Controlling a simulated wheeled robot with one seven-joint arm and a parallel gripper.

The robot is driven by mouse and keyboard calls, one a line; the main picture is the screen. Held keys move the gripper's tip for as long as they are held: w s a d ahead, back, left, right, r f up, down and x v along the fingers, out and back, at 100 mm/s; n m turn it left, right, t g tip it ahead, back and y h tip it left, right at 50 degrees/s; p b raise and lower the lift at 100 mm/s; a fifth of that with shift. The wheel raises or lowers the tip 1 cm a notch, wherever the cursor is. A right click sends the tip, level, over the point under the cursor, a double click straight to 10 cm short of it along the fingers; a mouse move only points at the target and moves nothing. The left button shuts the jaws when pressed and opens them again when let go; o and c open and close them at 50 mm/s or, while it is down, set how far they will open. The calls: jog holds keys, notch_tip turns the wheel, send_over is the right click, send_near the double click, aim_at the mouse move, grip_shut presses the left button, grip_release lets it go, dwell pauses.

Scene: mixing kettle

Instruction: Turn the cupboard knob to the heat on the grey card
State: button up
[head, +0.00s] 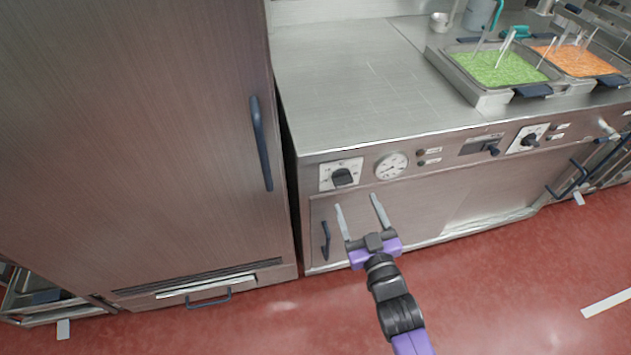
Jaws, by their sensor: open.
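A black knob (342,178) sits on a white dial plate (326,184) at the left end of the steel counter's front panel. A second black knob (530,140) sits on another white plate further right. The markings are too small to read, and I cannot make out a grey card. My gripper (359,208) is open and empty, its two fingers apart and pointing up towards the panel. In the picture it is just below the left knob and appears apart from it.
A round gauge (391,166) is right of the left knob. A tall steel cupboard (140,130) with a dark handle (261,143) stands left. A lower door handle (326,240) is near my gripper. Food trays (487,100) stand on the counter (340,70). Red floor (500,290) is clear in front.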

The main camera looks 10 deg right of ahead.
jog(key=w+b, duration=0.2)
jog(key=w, duration=0.4)
jog(key=shift+w+a+f, duration=0.15)
jog(key=shift+a+f, duration=0.15)
jog(key=shift+f, duration=0.1)
jog(key=shift+w, duration=0.15)
jog(key=shift+w, duration=0.4)
jog(key=shift+c, duration=0.2)
